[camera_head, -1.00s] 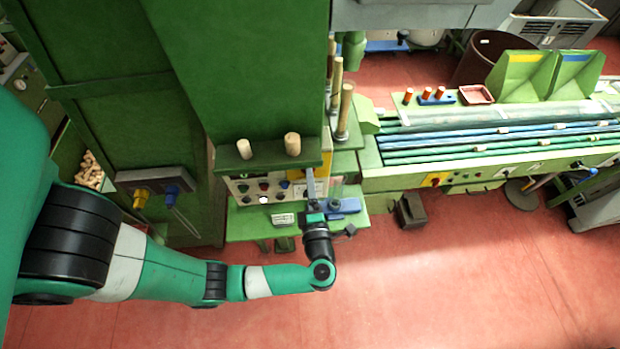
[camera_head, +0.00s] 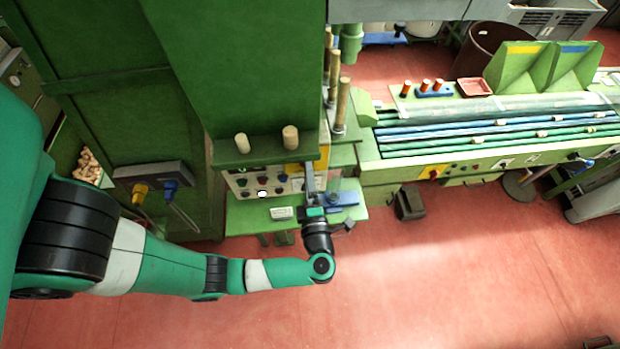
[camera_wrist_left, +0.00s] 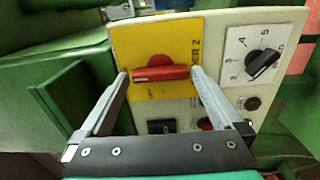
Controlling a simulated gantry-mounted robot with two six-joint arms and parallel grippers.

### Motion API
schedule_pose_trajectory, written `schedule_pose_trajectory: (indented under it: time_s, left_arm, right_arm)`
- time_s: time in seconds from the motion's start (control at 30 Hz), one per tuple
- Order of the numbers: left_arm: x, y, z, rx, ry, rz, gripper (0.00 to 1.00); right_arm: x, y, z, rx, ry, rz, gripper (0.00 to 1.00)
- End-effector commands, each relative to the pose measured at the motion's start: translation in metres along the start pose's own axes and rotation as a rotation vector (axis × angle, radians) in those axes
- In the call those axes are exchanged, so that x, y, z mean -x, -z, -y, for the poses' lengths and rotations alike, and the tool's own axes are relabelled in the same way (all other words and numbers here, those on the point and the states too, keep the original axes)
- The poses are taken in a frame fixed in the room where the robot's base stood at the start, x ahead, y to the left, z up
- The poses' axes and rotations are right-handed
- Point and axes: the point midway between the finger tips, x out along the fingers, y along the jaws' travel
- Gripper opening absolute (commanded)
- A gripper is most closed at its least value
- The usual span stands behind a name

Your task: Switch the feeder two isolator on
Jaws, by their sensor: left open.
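The feeder two isolator is a red handle (camera_wrist_left: 172,74) on a yellow plate (camera_wrist_left: 182,44), with "ER 2" readable along the plate's right side. The handle lies horizontal in the left wrist view. My left gripper (camera_wrist_left: 160,76) is open, with one fingertip at each end of the handle; I cannot tell whether they touch it. In the head view my left gripper (camera_head: 310,176) reaches up to the right end of the control panel (camera_head: 262,183), and a strip of the yellow plate (camera_head: 323,157) shows behind it. My right gripper is not in view.
A black rotary knob (camera_wrist_left: 262,64) on a numbered white dial sits right of the plate, with small buttons below. A green shelf (camera_head: 240,220) juts out under the panel, holding a blue item (camera_head: 342,198). A green ledge with cork-coloured pegs (camera_head: 290,138) overhangs the panel.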

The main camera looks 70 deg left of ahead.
Motion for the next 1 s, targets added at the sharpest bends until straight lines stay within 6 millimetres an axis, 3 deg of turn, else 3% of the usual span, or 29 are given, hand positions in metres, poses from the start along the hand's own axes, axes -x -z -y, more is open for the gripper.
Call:
schedule_pose_trajectory:
  time_s: [0.53,1.0]
  left_arm:
    - [0.105,-0.001,0.002,0.002,0.0,0.005,1.0]
    - [0.114,0.0,0.0,0.0,-0.001,0.001,1.0]
  right_arm:
    - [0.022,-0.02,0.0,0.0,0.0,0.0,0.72]
    - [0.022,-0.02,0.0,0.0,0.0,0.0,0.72]
